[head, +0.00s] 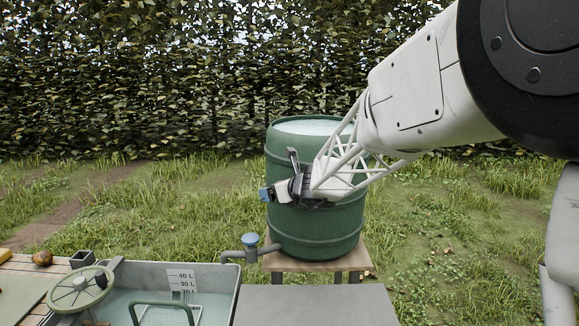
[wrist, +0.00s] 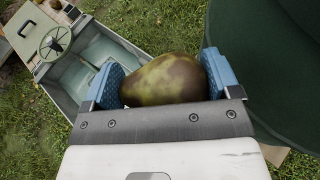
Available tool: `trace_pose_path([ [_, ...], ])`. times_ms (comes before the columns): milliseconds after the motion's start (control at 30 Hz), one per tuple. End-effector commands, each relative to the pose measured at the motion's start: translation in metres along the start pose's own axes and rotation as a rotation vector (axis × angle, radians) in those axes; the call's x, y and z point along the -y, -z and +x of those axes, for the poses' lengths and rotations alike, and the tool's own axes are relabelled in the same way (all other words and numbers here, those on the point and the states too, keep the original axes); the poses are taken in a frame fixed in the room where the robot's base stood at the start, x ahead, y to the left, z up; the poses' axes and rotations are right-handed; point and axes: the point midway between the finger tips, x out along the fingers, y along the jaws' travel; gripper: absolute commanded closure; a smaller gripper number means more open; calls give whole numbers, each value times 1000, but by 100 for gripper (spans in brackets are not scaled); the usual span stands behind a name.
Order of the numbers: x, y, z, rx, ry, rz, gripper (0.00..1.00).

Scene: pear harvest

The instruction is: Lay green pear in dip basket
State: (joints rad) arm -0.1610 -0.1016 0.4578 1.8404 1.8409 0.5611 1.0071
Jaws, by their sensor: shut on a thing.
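My gripper (wrist: 165,80) is shut on the green pear (wrist: 165,80), a mottled green and brown fruit lying sideways between two blue finger pads. In the head view my gripper (head: 268,193) is in front of the green barrel, above and right of the tub; the pear cannot be made out there. The dip basket is seen only in part: a green hoop handle (head: 160,304) rises at the tub's near side, at the bottom edge of the head view. The basket's inside is cut off.
The grey tub (head: 232,290) holds water and a litre scale (head: 181,280). A handwheel (head: 80,288) sits at its left rim. The green barrel (head: 315,235) stands on a wooden stand, with a blue-topped tap (head: 250,240). A brownish fruit (head: 42,258) lies on slats at left.

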Motion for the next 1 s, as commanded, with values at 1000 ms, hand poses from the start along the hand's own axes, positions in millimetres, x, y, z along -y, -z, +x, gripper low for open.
trace_pose_path([
  [1000, 41, -180, -55, 0, 362, 146, 45],
])
